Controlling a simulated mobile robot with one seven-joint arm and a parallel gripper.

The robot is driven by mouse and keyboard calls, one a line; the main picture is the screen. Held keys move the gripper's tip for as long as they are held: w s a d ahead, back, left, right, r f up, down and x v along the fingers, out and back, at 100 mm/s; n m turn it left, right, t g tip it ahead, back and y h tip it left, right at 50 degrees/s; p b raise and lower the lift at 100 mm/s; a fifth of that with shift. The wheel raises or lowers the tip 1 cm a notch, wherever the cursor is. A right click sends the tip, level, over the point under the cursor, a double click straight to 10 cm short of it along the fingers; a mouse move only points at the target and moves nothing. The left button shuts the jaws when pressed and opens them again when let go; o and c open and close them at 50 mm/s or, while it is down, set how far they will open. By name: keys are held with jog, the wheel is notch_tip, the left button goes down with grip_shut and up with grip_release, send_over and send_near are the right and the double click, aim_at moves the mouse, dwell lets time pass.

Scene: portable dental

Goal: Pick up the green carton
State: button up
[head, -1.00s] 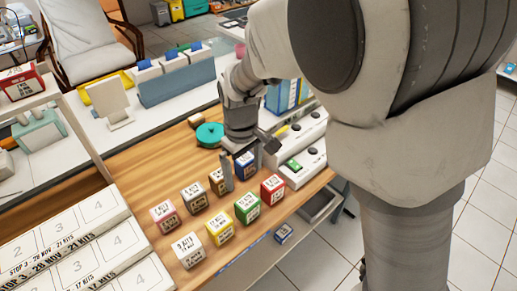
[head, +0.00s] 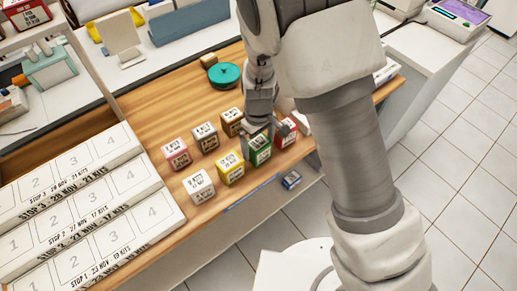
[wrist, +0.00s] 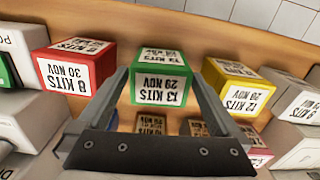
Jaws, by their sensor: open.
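The green carton (head: 259,155) stands on the wooden table near its front edge, white label upward and on one side. In the wrist view the green carton (wrist: 160,82) is centred, its label reading 13 kits, 29 Nov. My gripper (head: 266,136) is open just above it in the head view. In the wrist view my gripper (wrist: 157,76) has one finger at each side of the carton, with no clear contact. The wrist partly hides the carton's back in the head view.
A red carton (head: 285,136) and a yellow carton (head: 230,168) stand close on either side. A teal round object (head: 225,75) lies behind. Numbered white trays (head: 100,245) are at left.

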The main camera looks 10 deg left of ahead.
notch_tip(320, 180, down, 2)
jog(key=shift+f, duration=0.15)
jog(key=c, duration=1.3)
